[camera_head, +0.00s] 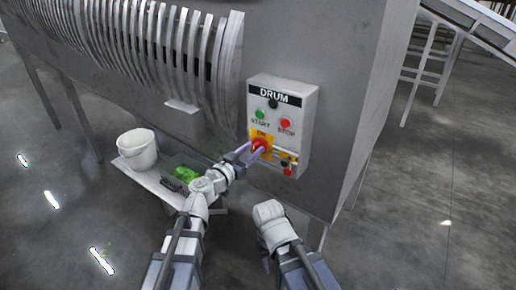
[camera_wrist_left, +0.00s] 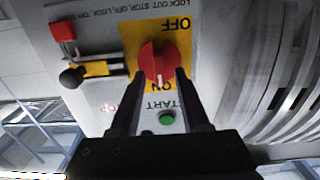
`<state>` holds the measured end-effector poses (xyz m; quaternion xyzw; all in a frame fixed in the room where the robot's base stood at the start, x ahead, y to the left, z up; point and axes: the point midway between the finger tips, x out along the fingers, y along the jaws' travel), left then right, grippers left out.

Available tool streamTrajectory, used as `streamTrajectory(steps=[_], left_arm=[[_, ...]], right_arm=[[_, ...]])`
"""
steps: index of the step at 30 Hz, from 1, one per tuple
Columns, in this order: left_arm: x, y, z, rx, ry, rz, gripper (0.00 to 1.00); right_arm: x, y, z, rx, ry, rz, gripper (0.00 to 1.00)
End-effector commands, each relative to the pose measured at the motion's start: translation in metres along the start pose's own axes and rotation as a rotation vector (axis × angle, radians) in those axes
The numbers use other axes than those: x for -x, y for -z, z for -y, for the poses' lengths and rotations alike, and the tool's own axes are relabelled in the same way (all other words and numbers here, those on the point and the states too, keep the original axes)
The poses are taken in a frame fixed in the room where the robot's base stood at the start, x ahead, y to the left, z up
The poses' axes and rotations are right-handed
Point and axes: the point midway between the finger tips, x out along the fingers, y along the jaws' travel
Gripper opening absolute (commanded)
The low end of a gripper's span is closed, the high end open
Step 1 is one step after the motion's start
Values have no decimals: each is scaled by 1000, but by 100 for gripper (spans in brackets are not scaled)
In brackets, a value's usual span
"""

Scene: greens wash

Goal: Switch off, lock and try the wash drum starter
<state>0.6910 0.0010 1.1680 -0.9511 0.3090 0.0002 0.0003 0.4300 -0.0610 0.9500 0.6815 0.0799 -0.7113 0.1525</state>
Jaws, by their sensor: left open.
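The grey drum starter box (camera_head: 308,108) is on the machine's side, with a green START button (camera_head: 260,114) and a red STOP button (camera_head: 285,124). Its red rotary switch (camera_head: 261,144) sits on a yellow plate; in the left wrist view the switch's (camera_wrist_left: 158,62) white mark points toward ON. My left gripper (camera_head: 251,151) is open, its fingers at either side of the switch; contact is unclear. Beside the switch are a yellow slide with a black ball knob (camera_wrist_left: 72,77) and a red block (camera_wrist_left: 62,32). My right arm is low; its fingers do not show clearly.
A white bucket (camera_head: 137,150) and a dark crate with something green stand on a low white shelf (camera_head: 157,187) at the left. The ribbed drum (camera_head: 150,35) is above. A conveyor frame (camera_head: 428,65) stands at the far right. The floor at the right is clear.

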Motion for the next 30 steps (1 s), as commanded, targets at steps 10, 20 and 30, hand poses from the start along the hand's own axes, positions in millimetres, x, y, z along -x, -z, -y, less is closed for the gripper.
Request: streamTrajectory(steps=[10, 20, 30], left_arm=[[-5, 0, 2, 0, 0, 0, 45], [-5, 0, 2, 0, 0, 0, 8], [-5, 0, 2, 0, 0, 0, 0]], right_arm=[[0, 0, 0, 0, 0, 0, 50], [0, 0, 0, 0, 0, 0, 50], [0, 0, 0, 0, 0, 0, 50]])
